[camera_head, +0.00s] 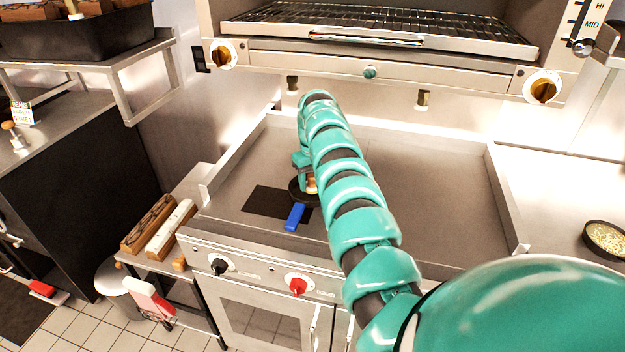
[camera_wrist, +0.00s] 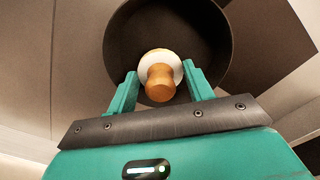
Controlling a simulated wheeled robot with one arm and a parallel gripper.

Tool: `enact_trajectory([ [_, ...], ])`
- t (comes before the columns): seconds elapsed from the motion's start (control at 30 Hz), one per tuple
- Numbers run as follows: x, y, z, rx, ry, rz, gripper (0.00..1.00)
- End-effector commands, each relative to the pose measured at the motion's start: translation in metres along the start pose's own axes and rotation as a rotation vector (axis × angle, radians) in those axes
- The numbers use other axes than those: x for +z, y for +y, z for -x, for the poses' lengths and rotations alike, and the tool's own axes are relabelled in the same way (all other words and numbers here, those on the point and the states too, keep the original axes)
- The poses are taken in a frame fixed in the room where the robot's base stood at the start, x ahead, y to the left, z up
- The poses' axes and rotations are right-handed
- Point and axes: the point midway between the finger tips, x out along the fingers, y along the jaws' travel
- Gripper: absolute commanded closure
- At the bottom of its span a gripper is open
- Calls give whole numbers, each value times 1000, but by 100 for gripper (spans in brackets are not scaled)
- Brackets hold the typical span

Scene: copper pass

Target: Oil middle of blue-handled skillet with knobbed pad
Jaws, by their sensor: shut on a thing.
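The blue-handled skillet (camera_head: 297,197) sits on the griddle's flat top, over a darker rectangle. Its blue handle (camera_head: 294,217) points toward the front edge. In the wrist view the skillet's dark round bowl (camera_wrist: 205,38) fills the upper middle. The knobbed pad (camera_wrist: 160,84) has a wooden knob and a pale round base, and it stands over the near part of the skillet's bowl. My gripper (camera_wrist: 161,76) is shut on the knobbed pad, one finger on each side of it. In the head view my arm hides most of the skillet and gripper. Whether the pad touches the skillet cannot be told.
The griddle (camera_head: 440,190) has raised side walls and is bare to the right of my arm. A broiler (camera_head: 380,60) hangs above its back. A dark bowl of chopped food (camera_head: 606,238) stands at right. Wooden blocks (camera_head: 150,224) lie on the left side shelf.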

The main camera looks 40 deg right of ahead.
Motion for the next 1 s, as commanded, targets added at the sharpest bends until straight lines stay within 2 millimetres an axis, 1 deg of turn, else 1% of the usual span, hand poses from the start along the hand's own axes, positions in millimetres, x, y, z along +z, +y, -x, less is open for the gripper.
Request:
enact_trajectory([
  [0.17,0,0,-4,0,0,0,67],
  [0.47,0,-6,2,-1,2,1,67],
  [1.0,17,-18,3,-2,-3,1,67],
])
